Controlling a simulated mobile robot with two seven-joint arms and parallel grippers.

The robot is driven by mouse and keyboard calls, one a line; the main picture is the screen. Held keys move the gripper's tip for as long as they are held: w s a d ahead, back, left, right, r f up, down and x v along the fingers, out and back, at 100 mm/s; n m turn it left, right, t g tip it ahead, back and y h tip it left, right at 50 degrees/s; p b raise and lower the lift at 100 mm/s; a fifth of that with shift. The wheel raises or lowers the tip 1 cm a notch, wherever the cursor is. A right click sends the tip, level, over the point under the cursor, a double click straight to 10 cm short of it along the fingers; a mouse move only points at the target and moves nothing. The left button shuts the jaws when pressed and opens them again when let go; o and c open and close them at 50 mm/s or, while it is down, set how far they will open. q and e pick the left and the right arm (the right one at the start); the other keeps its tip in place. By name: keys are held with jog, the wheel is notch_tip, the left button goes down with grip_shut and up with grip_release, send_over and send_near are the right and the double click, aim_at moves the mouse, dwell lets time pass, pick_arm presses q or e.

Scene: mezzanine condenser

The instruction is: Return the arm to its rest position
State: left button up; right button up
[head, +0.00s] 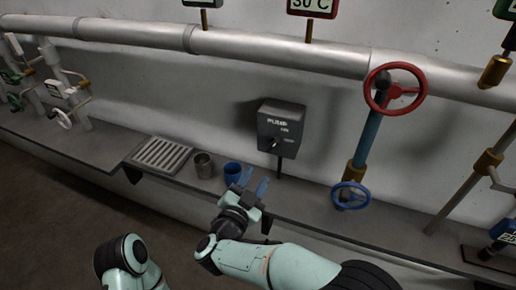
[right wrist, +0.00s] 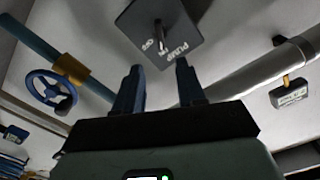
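My right gripper (head: 253,184) is above the grey ledge, in front of and below the dark pump switch box (head: 281,122). Its two fingers are apart with nothing between them, as the right wrist view also shows (right wrist: 160,72). In that view the pump box (right wrist: 160,30) lies beyond the fingertips, apart from them, with its knob and lettering visible. My right arm comes in from the lower right. My left gripper is not in view.
A blue cup (head: 232,172) and a grey cup (head: 204,165) stand on the ledge (head: 310,212) close left of the gripper, beside a drain grate (head: 161,154). A blue valve wheel (head: 350,196) and a red one (head: 395,89) are to the right. A large pipe (head: 270,48) runs above.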

jog(key=w+d+f+n+g+y, duration=0.1)
jog(key=d+f+n, duration=0.1)
jog(key=f, duration=0.4)
jog(key=w+d+f+n+g+y, duration=0.1)
jog(key=w+d+f, duration=0.1)
jog(key=f, duration=0.5)
jog(key=s+d+f+n+g+y, duration=0.1)
jog(key=s+d+f+g+y, duration=0.2)
jog(key=f, duration=0.8)
jog(key=s+d+f+n+g, duration=0.25)
jog(key=s+d+f, duration=0.3)
jog(key=f, duration=0.55)
jog(key=s+d+f+g+y, duration=0.2)
jog(key=s+d+f+g, duration=0.2)
jog(key=s+f+g, duration=0.55)
jog(key=s+f+m+g+y, duration=0.1)
jog(key=s+f+y, duration=0.1)
jog(key=s, duration=1.6)
jog(key=shift+f+p, duration=0.15)
jog(key=shift+p, duration=0.15)
